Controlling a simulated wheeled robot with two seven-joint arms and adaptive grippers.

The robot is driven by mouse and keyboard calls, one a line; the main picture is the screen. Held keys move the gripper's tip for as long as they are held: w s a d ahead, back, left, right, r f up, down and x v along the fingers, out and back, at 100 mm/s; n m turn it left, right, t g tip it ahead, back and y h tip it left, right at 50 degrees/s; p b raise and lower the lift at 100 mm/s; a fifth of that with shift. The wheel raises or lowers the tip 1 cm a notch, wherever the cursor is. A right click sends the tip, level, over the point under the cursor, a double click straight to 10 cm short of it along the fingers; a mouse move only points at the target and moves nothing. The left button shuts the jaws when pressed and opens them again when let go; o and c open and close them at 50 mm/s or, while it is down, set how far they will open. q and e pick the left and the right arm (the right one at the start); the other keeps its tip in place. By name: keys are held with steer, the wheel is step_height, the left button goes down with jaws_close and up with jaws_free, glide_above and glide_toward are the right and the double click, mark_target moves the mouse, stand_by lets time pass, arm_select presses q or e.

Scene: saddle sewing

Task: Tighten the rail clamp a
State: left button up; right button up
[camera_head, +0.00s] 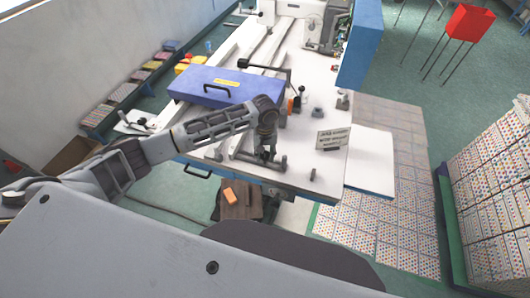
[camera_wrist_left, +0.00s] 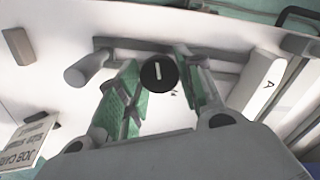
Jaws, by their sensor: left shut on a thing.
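My left gripper (camera_head: 267,152) reaches down over the near part of the white bench, at a grey clamp fitting (camera_head: 245,157). In the left wrist view my gripper (camera_wrist_left: 157,84) has its two green-padded fingers on either side of a round black knob (camera_wrist_left: 158,73) with a white line on its top. The gripper is shut on this knob, and the white line points roughly up the picture. A grey bar with a cylindrical end (camera_wrist_left: 88,67) lies behind the fingers. A white rail marked A (camera_wrist_left: 264,86) is to the right. My right gripper is not in view.
A job card sign (camera_head: 333,139) stands right of the gripper, and it shows in the left wrist view (camera_wrist_left: 27,142). A blue case (camera_head: 222,87) lies behind my left arm. Small grey fittings (camera_head: 317,113) stand on the bench (camera_head: 315,178). Bare bench lies near the sign.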

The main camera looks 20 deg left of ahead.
arm_select(q)
steer(key=shift+c, duration=0.8)
steer(key=shift+m, duration=0.6)
steer(key=m, duration=0.8)
steer(key=shift+m, duration=0.4)
steer(key=m, duration=0.5)
steer(key=shift+d+r+m, duration=0.1)
steer(key=shift+m, duration=2.6)
